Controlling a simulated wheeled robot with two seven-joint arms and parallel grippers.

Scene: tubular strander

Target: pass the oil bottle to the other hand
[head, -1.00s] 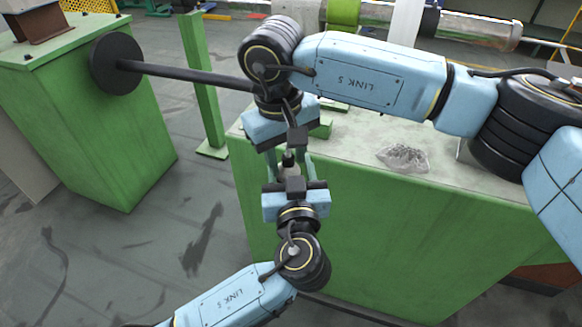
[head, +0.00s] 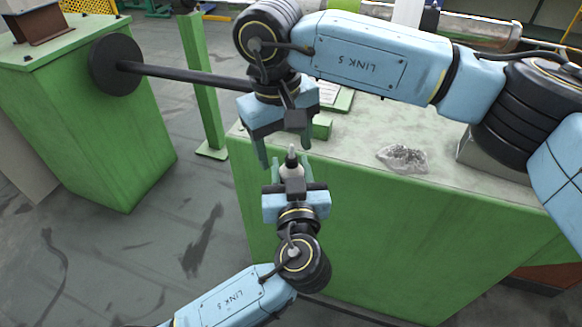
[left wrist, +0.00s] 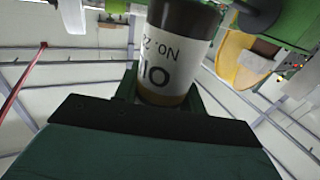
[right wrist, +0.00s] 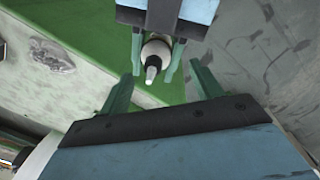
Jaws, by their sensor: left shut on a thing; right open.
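The oil bottle (head: 292,167) has a pale body, a dark collar and a narrow nozzle. It stands roughly upright in my left gripper (head: 291,178), which is shut on it. In the left wrist view the bottle (left wrist: 172,62) shows a white label with "No. 2" and "OIL" lettering. My right gripper (head: 284,150) is open and empty, just above and behind the bottle in the head view. In the right wrist view its fingers (right wrist: 162,88) are spread wide, and the bottle (right wrist: 156,52) lies beyond them between the left fingers, apart from my right gripper.
A green cabinet (head: 400,240) with a pale top stands behind and right of the grippers. A clear bag of small parts (head: 403,158) lies on it. A dark horizontal bar (head: 190,76) with a round disc runs left of my right gripper. Open floor lies at lower left.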

